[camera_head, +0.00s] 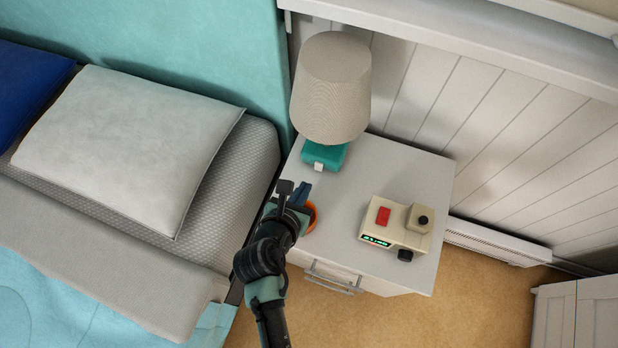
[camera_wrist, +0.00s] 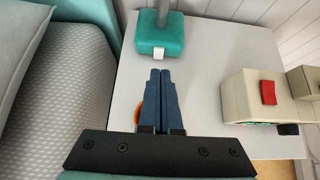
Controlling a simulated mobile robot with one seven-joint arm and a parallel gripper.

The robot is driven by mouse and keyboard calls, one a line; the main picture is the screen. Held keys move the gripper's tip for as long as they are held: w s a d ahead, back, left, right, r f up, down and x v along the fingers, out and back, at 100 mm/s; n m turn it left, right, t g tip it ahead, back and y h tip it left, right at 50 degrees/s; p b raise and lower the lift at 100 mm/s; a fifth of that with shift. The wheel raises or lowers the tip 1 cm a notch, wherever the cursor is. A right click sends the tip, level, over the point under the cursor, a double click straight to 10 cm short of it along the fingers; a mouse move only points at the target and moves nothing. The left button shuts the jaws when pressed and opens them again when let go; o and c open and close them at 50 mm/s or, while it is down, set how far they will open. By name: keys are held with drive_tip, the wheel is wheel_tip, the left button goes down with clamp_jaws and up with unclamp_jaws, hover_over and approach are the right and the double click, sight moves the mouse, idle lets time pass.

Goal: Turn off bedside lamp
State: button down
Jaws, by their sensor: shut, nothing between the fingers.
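The bedside lamp (camera_head: 332,92) stands at the back left of the nightstand, with a grey ribbed shade and a teal base (camera_head: 325,155). A small white switch (camera_head: 319,166) sits on the front of the base. In the wrist view the teal base (camera_wrist: 160,34) and its white switch (camera_wrist: 159,54) are straight ahead of the fingers. My gripper (camera_head: 305,188) is over the nightstand's left front, short of the lamp base and not touching it. In the wrist view its blue fingers (camera_wrist: 160,72) are together and empty. I cannot tell if the lamp is lit.
A beige clock device (camera_head: 398,226) with a red button and green display stands on the right of the nightstand (camera_head: 356,185). It also shows in the wrist view (camera_wrist: 250,108). An orange round thing (camera_head: 312,216) is partly hidden beside my gripper. The bed (camera_head: 245,160) is on the left.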

drive_tip(key=v, duration=0.2)
drive_tip(key=shift+s+r, duration=0.1)
drive_tip(key=shift+r, duration=0.45)
